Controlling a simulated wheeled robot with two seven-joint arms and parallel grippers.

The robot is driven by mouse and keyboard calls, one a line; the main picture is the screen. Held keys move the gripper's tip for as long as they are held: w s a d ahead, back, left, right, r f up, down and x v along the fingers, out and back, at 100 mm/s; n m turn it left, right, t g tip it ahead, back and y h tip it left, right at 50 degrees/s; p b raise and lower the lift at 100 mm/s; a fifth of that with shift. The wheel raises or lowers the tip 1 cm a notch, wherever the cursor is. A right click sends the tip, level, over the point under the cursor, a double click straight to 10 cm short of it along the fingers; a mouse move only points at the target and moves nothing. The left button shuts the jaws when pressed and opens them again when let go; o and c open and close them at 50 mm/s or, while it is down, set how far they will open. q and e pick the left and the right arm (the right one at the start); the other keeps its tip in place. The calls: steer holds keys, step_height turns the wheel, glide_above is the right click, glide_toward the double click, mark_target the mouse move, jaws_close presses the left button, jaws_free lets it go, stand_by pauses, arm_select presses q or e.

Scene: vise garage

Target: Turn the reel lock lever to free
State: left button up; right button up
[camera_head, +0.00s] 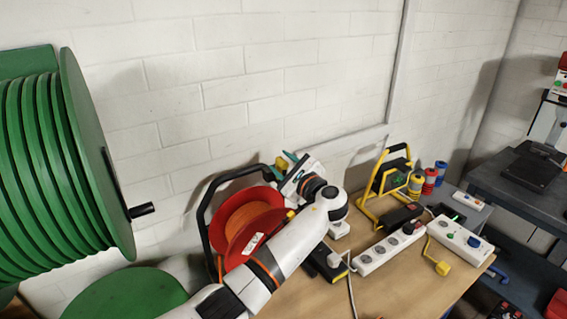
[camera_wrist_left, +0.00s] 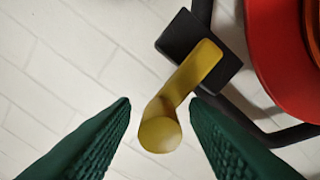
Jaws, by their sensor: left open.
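The yellow lock lever (camera_head: 281,162) shows at the top right of the red and orange cable reel (camera_head: 245,218). In the left wrist view the lever (camera_wrist_left: 190,80) runs from a dark block (camera_wrist_left: 180,38) on the black reel frame down to a round yellow knob (camera_wrist_left: 159,134). My left gripper (camera_head: 283,167) is at the lever, and its arm hides part of the reel. In the left wrist view its green fingers (camera_wrist_left: 159,104) are open, one on each side of the knob, with gaps visible. My right gripper is out of view.
A large green reel (camera_head: 80,140) stands at the left. The wooden bench (camera_head: 390,290) holds white power strips (camera_head: 390,250), a yellow stand (camera_head: 370,205) and small coloured spools (camera_head: 430,178) to the right. A white brick wall (camera_head: 250,80) is behind.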

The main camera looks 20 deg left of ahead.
arm_select(q)
steer(key=c, duration=0.8)
steer(key=shift+s+r, duration=0.1)
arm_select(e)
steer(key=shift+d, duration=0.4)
